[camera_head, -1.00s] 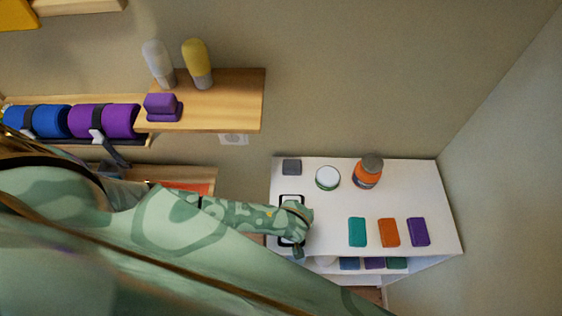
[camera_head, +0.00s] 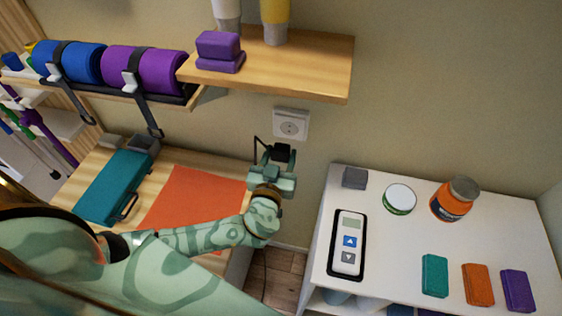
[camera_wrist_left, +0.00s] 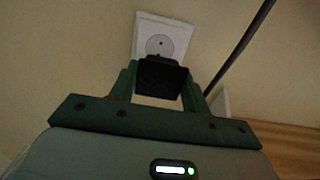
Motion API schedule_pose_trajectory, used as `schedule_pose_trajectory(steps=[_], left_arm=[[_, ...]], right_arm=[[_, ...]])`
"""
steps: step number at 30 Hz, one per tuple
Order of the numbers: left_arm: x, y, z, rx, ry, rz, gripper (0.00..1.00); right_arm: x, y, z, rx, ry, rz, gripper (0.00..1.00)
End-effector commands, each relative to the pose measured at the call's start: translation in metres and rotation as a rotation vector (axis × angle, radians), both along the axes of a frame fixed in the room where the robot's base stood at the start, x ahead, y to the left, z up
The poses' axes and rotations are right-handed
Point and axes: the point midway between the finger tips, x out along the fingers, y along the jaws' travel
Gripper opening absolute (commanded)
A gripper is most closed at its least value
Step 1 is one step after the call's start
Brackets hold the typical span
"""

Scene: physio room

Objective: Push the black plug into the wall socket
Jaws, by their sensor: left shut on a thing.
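The white wall socket (camera_head: 291,124) is on the beige wall below the wooden shelf. It also shows at the top of the left wrist view (camera_wrist_left: 161,40), with its round recess partly visible. My left gripper (camera_head: 280,168) is shut on the black plug (camera_head: 280,152) and holds it just below and in front of the socket. In the left wrist view the plug (camera_wrist_left: 161,78) sits between the fingers and overlaps the lower edge of the socket; whether they touch I cannot tell. A dark cord (camera_head: 256,148) shows beside the plug. My right gripper is not in view.
A wooden shelf (camera_head: 310,75) juts out above the socket. A white cabinet (camera_head: 400,240) stands at right, bearing a remote-like device (camera_head: 348,244), a tin and an orange jar (camera_head: 454,200). A wooden table with an orange cloth (camera_head: 196,197) and teal case (camera_head: 114,187) is at left.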

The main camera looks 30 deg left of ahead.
Motion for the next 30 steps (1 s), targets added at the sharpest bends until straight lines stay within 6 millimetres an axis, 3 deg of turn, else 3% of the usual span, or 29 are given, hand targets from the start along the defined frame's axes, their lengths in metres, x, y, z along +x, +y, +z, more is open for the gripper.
schedule_pose_trajectory(steps=[8, 21, 30], left_arm=[[0.004, 0.001, 0.0, 0.001, 0.0, 0.0, 0.27], [0.041, 0.01, -0.001, 0.002, 0.001, 0.0, 0.27], [0.055, 0.014, 0.0, 0.0, 0.001, 0.0, 0.27]], right_arm=[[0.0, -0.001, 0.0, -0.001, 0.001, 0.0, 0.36], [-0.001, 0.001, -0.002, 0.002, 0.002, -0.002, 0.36], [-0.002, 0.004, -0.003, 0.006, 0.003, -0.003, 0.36]])
